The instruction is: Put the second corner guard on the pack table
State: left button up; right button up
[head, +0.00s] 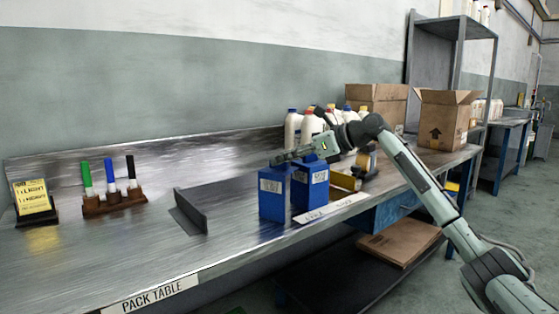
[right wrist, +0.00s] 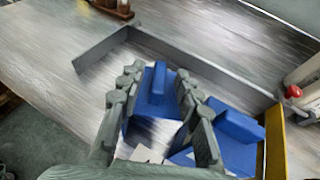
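Two blue corner guards with white labels stand upright, close together, on the pack table (head: 110,270). The left one (head: 272,195) is the nearer to the grey ledge; the other (head: 311,186) stands just to its right. My right gripper (head: 280,159) reaches over them from the right, fingers pointing left. In the right wrist view its fingers (right wrist: 158,74) are spread apart, with one blue guard (right wrist: 157,92) showing between them and the other (right wrist: 238,138) right of the right finger. I cannot tell whether the fingers touch a guard. My left gripper is out of view.
A grey raised ledge (head: 190,212) stands left of the guards. Further left are a marker holder (head: 113,203) and a yellow card stand (head: 34,203). White bottles (head: 310,128), a yellow-edged part (head: 345,180) and cardboard boxes (head: 443,118) are at the right. The front left tabletop is clear.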

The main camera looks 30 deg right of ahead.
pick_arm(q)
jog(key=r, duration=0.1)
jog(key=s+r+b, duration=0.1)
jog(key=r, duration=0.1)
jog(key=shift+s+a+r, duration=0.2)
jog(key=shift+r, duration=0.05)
pick_arm(e)
jog(key=v, duration=1)
